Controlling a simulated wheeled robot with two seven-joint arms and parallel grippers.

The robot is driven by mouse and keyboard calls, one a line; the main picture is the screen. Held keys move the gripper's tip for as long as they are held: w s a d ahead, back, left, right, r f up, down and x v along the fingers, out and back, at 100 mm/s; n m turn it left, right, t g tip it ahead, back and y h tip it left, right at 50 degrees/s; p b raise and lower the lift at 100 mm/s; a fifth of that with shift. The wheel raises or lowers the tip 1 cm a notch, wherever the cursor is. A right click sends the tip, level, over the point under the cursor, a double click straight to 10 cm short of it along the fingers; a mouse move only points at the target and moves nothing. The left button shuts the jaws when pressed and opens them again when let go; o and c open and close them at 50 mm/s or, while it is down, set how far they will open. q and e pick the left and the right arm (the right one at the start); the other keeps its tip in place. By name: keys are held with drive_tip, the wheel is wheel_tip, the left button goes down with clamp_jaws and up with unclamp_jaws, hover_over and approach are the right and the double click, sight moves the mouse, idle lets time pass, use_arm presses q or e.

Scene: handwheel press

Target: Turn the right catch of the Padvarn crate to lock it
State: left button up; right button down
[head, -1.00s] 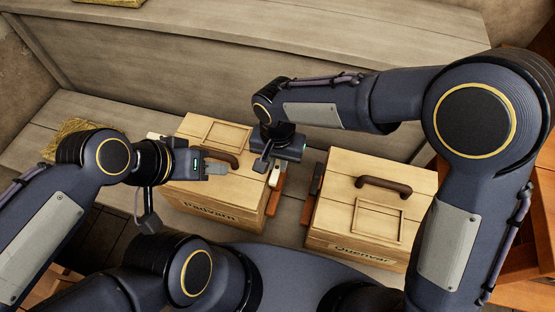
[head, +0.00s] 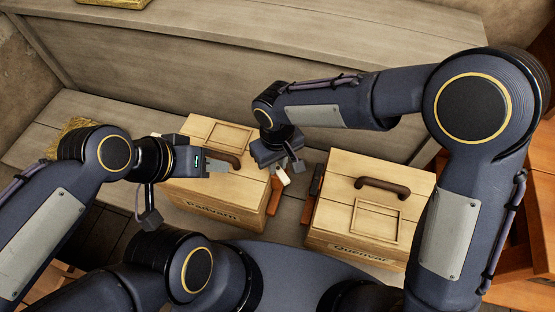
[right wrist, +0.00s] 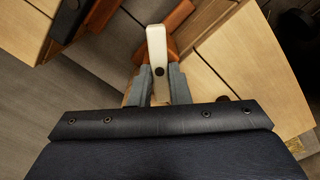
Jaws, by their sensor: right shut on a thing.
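The Padvarn crate (head: 212,209) is a pale wooden box with a brown handle, left of centre in the head view. Its right catch (head: 283,176) is a white lever at the crate's right side, above an orange-brown piece. In the right wrist view the catch (right wrist: 157,45) stands between the two grey fingers of my right gripper (right wrist: 159,78), which is shut on it. The catch's lower end is hidden there. My left gripper (head: 218,168) is over the lid beside the brown handle (head: 222,157); its jaw gap is unclear.
The gap between the crates is narrow. A plank wall (head: 290,45) rises behind, and straw (head: 75,132) lies at the left.

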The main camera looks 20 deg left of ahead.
drive_tip(key=n, duration=0.4)
drive_tip(key=shift+r+n+p, duration=0.1)
drive_tip(key=shift+n+p, duration=0.2)
drive_tip(key=shift+p, duration=0.1)
drive_tip(key=shift+s+a+n+p, duration=0.1)
drive_tip(key=shift+n+p, duration=0.25)
drive_tip(key=shift+n, duration=1.45)
drive_tip(key=c, duration=1.4)
unclamp_jaws()
drive_tip(key=shift+o, duration=0.2)
drive_tip(key=shift+r+p, duration=0.5)
drive_tip(key=shift+r, duration=3.35)
